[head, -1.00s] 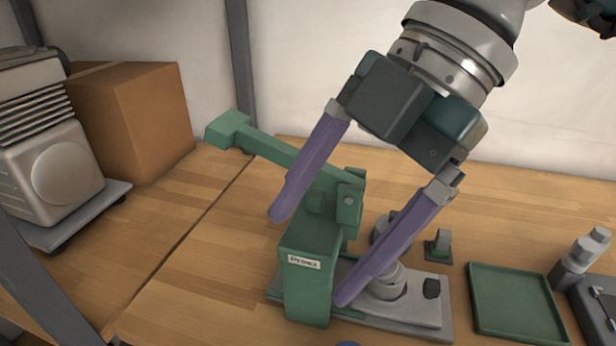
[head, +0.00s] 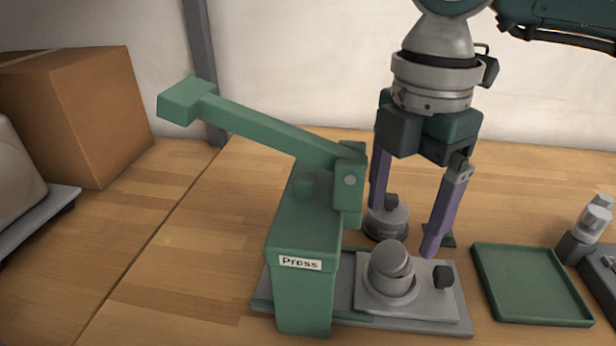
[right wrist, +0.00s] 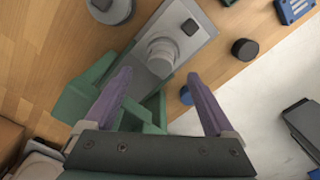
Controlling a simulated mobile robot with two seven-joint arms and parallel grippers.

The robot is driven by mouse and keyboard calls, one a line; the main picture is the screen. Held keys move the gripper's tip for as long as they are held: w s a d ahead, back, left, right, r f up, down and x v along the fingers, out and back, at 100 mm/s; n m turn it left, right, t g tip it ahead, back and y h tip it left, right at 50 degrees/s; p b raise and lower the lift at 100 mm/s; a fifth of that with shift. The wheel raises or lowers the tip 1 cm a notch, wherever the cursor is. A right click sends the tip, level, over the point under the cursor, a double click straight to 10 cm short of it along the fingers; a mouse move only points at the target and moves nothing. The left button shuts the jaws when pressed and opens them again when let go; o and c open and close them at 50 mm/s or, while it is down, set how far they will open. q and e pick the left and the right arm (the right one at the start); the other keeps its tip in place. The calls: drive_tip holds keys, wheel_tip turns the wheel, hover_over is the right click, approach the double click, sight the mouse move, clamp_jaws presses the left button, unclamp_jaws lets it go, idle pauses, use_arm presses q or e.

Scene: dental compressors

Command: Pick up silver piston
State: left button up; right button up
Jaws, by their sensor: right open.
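A silver piston (head: 391,262), a short grey cylinder, stands in a round seat on the press's grey base plate (head: 440,303). It also shows in the right wrist view (right wrist: 160,56). The green press (head: 306,240), labelled "Press", stands to its left with its lever (head: 262,128) raised to the left. My right gripper (head: 404,228) points down with purple fingers spread wide and empty. In the head view it is above and behind the piston; in the right wrist view (right wrist: 160,76) the piston appears just beyond and between the fingertips. My left gripper is not in view.
A grey cylinder with a dark knob (head: 386,222) stands behind the base plate, close to one finger. A dark knob (head: 443,276) sits on the plate. A green tray (head: 530,318) lies right, beside a grey stand (head: 578,246). A cardboard box (head: 95,120) is far left.

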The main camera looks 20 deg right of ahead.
sight(394, 252)
wheel_tip(394, 252, down, 5)
drive_tip(key=shift+s+f, duration=0.1)
drive_tip(key=shift+f, duration=0.05)
drive_tip(key=shift+c, duration=0.3)
clamp_jaws()
idle(0.5)
